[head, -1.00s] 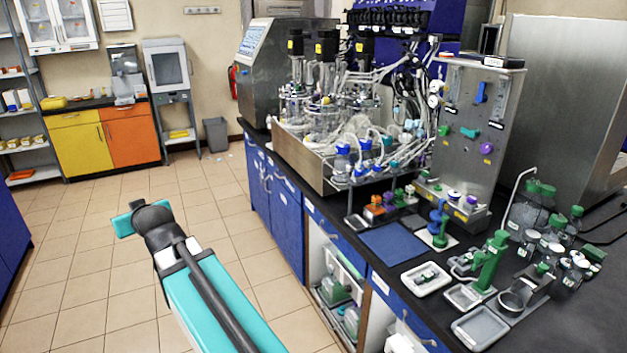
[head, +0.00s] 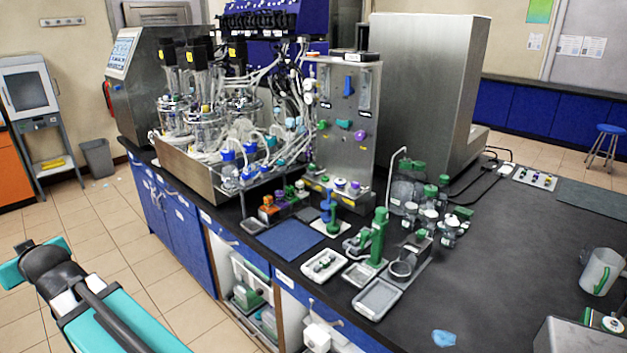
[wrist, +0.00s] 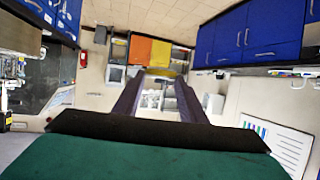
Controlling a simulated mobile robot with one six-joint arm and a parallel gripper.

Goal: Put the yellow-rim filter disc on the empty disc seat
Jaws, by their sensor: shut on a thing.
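In the wrist view my gripper (wrist: 161,76) points out over the room, with its two dark fingers close together. A thin yellow strip (wrist: 160,72) spans the gap at the fingertips. It looks like the yellow-rim filter disc seen edge-on, held clear of any surface; its face is hidden. In the head view only my teal arm shows at the lower left; the gripper is out of that picture. I cannot tell which fitting on the bench is the empty disc seat. A round open cup (head: 401,269) stands by a green-handled device (head: 376,240).
The black bench (head: 500,265) carries a blue mat (head: 290,240), a white tray with small parts (head: 325,264), a grey tray (head: 377,299) and several green-capped bottles. Bioreactors and a steel panel (head: 342,130) stand behind. A beaker (head: 600,272) is at right. Bench middle right is clear.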

